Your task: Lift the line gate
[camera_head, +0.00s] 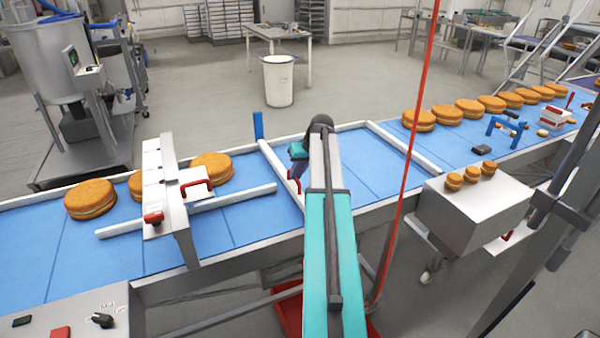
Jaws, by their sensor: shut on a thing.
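The line gate (272,158) appears to be the white bar lying low across the blue belt, beside an upright blue post (258,125) at the far edge. A red grip (291,182) shows near the bar's near part. My gripper (297,174) is at that red grip, shut on it as far as I can see. My own teal and grey arm reaches up from the bottom and hides part of the belt to the right. The fingertips are small and dark, so their exact contact is hard to see.
Several filled rounds (90,199) sit left of the bar, some beneath a white frame (160,185) with a red handle. Another white bar (405,148) crosses the belt at right. More rounds (447,115) lie beyond it. A red cable (416,140) hangs right of my arm.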

